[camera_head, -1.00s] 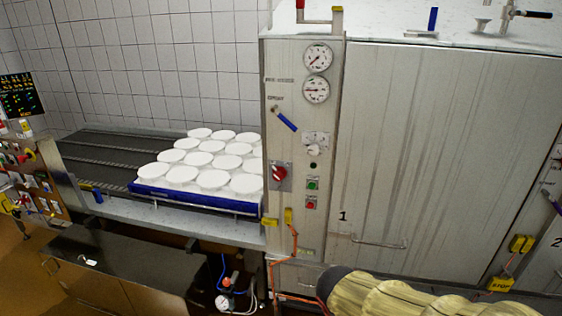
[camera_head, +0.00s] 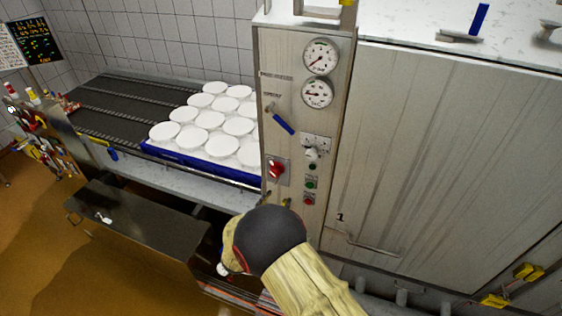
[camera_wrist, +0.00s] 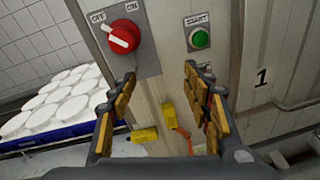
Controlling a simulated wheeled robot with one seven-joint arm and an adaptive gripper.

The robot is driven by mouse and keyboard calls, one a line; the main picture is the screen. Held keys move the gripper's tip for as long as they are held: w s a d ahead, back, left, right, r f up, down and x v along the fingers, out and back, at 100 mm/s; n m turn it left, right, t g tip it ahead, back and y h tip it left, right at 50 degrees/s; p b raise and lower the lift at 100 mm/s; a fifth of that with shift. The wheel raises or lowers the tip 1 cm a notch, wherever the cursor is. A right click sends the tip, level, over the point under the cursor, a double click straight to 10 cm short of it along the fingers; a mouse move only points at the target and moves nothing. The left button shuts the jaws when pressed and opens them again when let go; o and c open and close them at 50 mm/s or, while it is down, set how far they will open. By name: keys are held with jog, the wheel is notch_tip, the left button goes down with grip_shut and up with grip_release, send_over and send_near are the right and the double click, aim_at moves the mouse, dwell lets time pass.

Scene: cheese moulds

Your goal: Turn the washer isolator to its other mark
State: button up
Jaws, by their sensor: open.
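The washer isolator, a red rotary knob (camera_head: 275,168) on a grey plate, sits on the washer's steel front panel. In the wrist view the red knob (camera_wrist: 124,36) shows at the upper left, with OFF marked at its left and ON at its right. Its grip bar looks tilted, and I cannot tell for sure which mark it points to. My gripper (camera_wrist: 158,92) is open and empty, below and to the right of the knob, apart from it. In the head view my arm hides the gripper's fingers.
A green START button (camera_wrist: 201,39) is right of the knob. Yellow tags (camera_wrist: 144,135) hang below it. A blue lever (camera_head: 282,120) and gauges (camera_head: 319,57) are above. White moulds (camera_head: 208,120) stand in a blue tray at left. A door handle (camera_head: 370,246) is at right.

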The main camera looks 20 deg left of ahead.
aim_at(273, 174)
jog(key=w+a+r, duration=0.1)
jog(key=w, duration=0.2)
jog(key=w+a+r+n+t+y+p, duration=0.1)
jog(key=w, duration=0.2)
jog(key=w+a+r+n+y+p, duration=0.1)
jog(key=w+r, duration=0.1)
jog(key=w, duration=0.1)
jog(key=shift+w+a+r+t, duration=0.1)
jog(key=shift+w+a+t, duration=0.05)
jog(key=shift+a+t, duration=0.15)
jog(key=c, duration=0.3)
jog(key=c, duration=0.8)
jog(key=shift+r, duration=0.1)
jog(key=shift+c, duration=0.3)
